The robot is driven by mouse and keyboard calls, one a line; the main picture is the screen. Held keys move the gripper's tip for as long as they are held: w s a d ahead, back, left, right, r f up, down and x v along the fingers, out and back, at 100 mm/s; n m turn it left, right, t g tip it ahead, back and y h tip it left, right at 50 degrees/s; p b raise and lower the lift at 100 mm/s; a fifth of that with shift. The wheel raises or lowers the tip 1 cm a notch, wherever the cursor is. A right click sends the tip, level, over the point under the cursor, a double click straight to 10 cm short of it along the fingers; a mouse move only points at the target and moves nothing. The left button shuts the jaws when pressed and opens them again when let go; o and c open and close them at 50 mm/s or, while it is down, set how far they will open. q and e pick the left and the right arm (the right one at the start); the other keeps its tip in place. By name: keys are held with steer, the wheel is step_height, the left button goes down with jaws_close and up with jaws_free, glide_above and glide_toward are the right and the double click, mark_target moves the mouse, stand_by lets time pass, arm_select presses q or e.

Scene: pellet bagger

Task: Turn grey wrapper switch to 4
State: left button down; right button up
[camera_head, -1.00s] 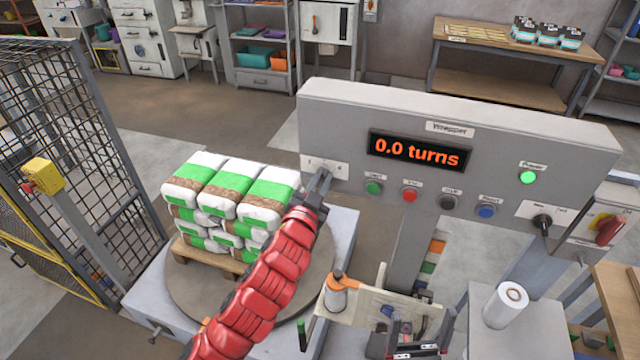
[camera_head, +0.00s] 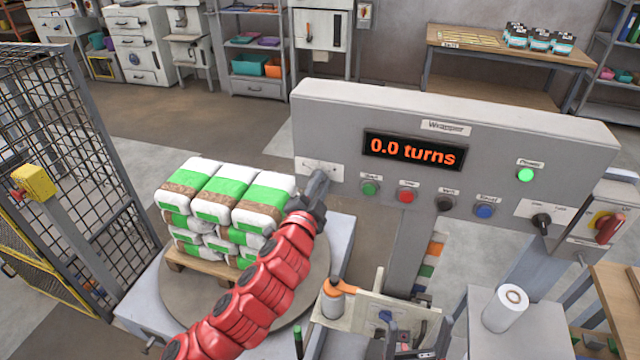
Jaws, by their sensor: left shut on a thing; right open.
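The grey wrapper panel (camera_head: 470,150) stands at the right, its display (camera_head: 413,150) reading "0.0 turns". A white scale plate (camera_head: 321,167) is at the panel's left end; its marks are too small to read. My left gripper (camera_head: 320,177) is at this plate, shut on the grey wrapper switch, which its fingers hide. The setting of the switch cannot be read.
Below the display are several buttons, among them a green (camera_head: 370,188) and a red one (camera_head: 407,196). A black selector (camera_head: 541,222) and a red rotary switch (camera_head: 608,227) are at the right. Stacked bags (camera_head: 225,195) stand on the turntable (camera_head: 180,300) behind my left arm.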

arm_select(q)
steer(key=shift+f, duration=0.1)
steer(key=c, duration=0.9)
jaws_free()
steer(key=shift+o, duration=0.2)
steer(key=shift+w, duration=0.1)
steer(key=p+v, duration=1.1)
steer(key=v, duration=0.6)
